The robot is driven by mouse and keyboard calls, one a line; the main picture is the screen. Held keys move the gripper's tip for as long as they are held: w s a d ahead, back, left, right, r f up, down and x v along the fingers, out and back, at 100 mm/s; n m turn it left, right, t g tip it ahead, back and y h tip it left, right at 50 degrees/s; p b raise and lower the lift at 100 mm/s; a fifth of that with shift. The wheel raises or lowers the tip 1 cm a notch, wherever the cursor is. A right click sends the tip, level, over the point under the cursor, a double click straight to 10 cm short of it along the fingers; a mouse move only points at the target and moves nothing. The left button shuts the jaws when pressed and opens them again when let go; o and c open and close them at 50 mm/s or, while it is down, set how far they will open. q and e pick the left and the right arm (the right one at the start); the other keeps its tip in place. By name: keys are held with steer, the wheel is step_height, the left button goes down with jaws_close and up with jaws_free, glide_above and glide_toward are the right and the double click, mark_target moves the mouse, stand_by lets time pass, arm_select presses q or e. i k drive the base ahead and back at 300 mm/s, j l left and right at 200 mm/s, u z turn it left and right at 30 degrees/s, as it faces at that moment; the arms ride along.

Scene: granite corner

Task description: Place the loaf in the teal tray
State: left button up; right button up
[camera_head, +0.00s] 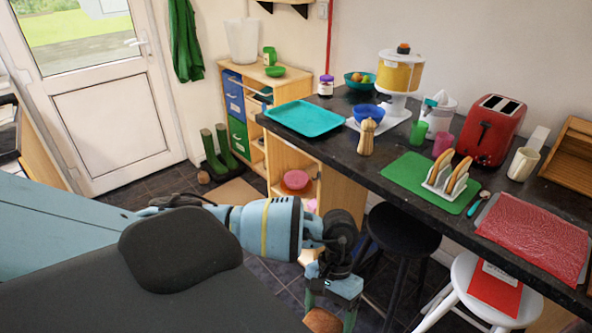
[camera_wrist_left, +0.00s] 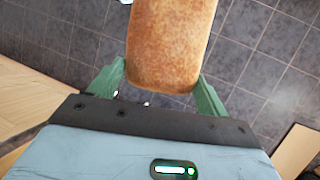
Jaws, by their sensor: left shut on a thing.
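The brown loaf (camera_wrist_left: 168,45) is held between the two green fingers of my left gripper (camera_wrist_left: 160,80) in the left wrist view. In the head view, my left gripper (camera_head: 328,310) hangs low at the bottom of the picture, with part of the loaf (camera_head: 322,320) showing between its fingers. The tiled floor is beneath it. The teal tray (camera_head: 303,118) lies empty on the far left end of the dark counter, well above and beyond the gripper. My right gripper is not in view.
A green mat (camera_head: 415,180) with a toast rack (camera_head: 447,180) lies nearer. A black stool (camera_head: 402,230) and a white stool (camera_head: 468,278) stand before the counter.

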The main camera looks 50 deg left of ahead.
mark_target(319, 124)
steer(key=j, duration=0.6)
steer(key=i+j, duration=0.1)
steer(key=j, duration=0.55)
steer(key=u, duration=0.05)
